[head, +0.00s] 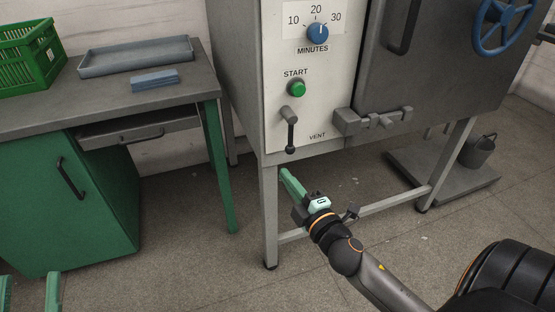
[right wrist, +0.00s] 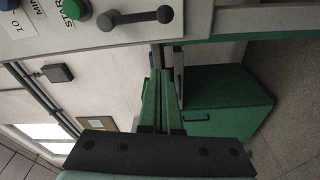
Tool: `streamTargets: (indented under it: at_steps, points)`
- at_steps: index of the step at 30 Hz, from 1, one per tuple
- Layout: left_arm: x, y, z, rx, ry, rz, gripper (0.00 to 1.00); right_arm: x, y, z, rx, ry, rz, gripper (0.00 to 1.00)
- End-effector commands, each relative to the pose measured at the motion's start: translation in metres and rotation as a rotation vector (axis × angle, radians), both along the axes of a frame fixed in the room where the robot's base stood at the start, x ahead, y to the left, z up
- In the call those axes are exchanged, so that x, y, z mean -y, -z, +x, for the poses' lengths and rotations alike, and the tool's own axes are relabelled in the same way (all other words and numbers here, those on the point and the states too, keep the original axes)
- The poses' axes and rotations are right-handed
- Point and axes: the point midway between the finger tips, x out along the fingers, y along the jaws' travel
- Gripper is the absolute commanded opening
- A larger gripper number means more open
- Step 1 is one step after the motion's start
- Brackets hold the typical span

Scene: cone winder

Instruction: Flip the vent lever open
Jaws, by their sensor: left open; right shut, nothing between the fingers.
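The dark vent lever (head: 291,132) is on the pale front panel of the machine, above and left of the VENT label. Its handle hangs down from the pivot to a round knob. In the right wrist view the lever (right wrist: 138,17) lies sideways along the top of the picture. My right gripper (head: 284,173) shows its green fingers just below the lever knob in the head view, apart from it. In the right wrist view its fingers (right wrist: 161,76) are together and empty. My left gripper (head: 30,292) is at the bottom left corner, its green fingertips apart.
The green START button (head: 297,88) and blue MINUTES dial (head: 318,33) are above the lever. A grey door latch (head: 372,120) juts out to the right. A workbench (head: 140,108) with a green crate (head: 27,55) and grey tray (head: 137,57) stands left. Machine legs flank open floor.

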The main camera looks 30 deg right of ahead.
Motion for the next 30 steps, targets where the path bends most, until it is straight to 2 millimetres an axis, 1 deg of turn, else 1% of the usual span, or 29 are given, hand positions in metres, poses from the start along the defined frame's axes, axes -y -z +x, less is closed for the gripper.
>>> streamTargets:
  at_steps: [7,11,14,23,26,29,30]
  points:
    - [0.000,0.000,0.000,-0.001,0.000,0.000,0.50,0.000,0.000,0.001,-0.001,0.000,0.002,0.00]
    - [0.000,0.000,0.000,-0.002,-0.001,0.000,0.50,0.001,0.000,0.009,0.000,-0.001,0.001,0.00]
    - [0.000,0.000,0.000,-0.001,0.000,0.000,0.50,0.002,-0.001,0.021,0.001,-0.002,0.001,0.00]
    - [0.001,-0.004,-0.004,0.032,0.005,0.000,0.50,0.007,-0.002,0.070,0.000,0.000,0.001,0.00]
    - [0.002,-0.010,-0.008,0.063,0.012,0.000,0.50,0.008,-0.002,0.086,0.001,-0.001,0.002,0.00]
    - [0.003,-0.021,-0.015,0.113,0.022,0.000,0.50,0.010,-0.003,0.101,0.001,0.000,0.001,0.00]
    - [0.004,-0.026,-0.018,0.139,0.026,0.003,0.50,0.016,0.001,0.099,-0.004,0.001,0.000,0.00]
